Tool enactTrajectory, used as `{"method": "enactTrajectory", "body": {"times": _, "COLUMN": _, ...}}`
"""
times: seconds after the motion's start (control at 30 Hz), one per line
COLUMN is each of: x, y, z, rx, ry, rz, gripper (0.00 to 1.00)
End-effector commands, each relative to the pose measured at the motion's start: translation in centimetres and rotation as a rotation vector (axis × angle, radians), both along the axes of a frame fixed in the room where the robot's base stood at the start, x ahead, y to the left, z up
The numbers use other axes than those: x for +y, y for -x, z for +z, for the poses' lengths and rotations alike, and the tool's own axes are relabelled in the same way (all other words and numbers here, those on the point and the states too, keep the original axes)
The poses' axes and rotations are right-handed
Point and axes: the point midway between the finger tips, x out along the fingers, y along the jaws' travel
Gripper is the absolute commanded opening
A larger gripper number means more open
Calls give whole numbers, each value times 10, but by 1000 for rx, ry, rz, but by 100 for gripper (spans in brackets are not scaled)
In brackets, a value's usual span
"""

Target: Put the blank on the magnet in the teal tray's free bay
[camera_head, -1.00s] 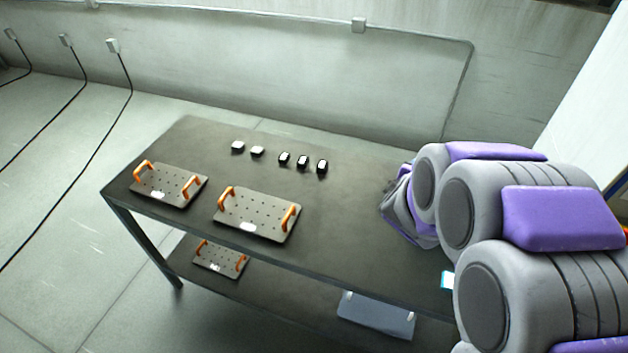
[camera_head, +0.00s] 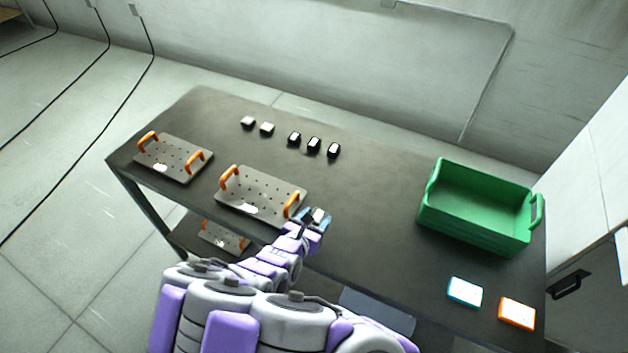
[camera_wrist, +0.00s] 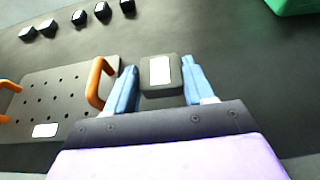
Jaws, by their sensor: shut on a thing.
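My gripper (camera_head: 314,221) is shut on a dark block with a white label (camera_wrist: 160,76). In the wrist view the block sits between the blue fingers (camera_wrist: 161,88). In the head view the gripper is above the table, just right of the middle perforated plate. A small teal-edged piece with a white face (camera_head: 464,291) lies at the table's front right. An orange-edged one (camera_head: 516,313) lies beside it. I cannot make out a tray with bays or a magnet by name.
Two perforated plates with orange handles (camera_head: 173,158) (camera_head: 262,195) lie at the left and middle of the dark table (camera_head: 370,215). Several small dark blocks with pale tops (camera_head: 313,145) stand in a row behind. A green bin (camera_head: 475,235) stands at the right. The table's centre right is clear.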

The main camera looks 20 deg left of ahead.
Motion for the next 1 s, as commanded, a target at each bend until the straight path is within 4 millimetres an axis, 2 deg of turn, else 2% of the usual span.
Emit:
{"method": "enactTrajectory", "body": {"times": 0.1, "x": 10, "y": 8, "z": -9, "rx": 0, "ry": 2, "rz": 13, "gripper": 7}}
{"method": "enactTrajectory", "body": {"times": 0.23, "x": 14, "y": -5, "z": -15, "rx": 5, "ry": 6, "rz": 9, "gripper": 7}}
{"method": "enactTrajectory", "body": {"times": 0.7, "x": 11, "y": -110, "z": -23, "rx": 5, "ry": -3, "rz": 9, "gripper": 7}}
{"method": "enactTrajectory", "body": {"times": 0.8, "x": 11, "y": -126, "z": -23, "rx": 1, "ry": 1, "rz": 9, "gripper": 7}}
{"method": "enactTrajectory", "body": {"times": 1.0, "x": 17, "y": -142, "z": -24, "rx": 0, "ry": 5, "rz": 13, "gripper": 7}}
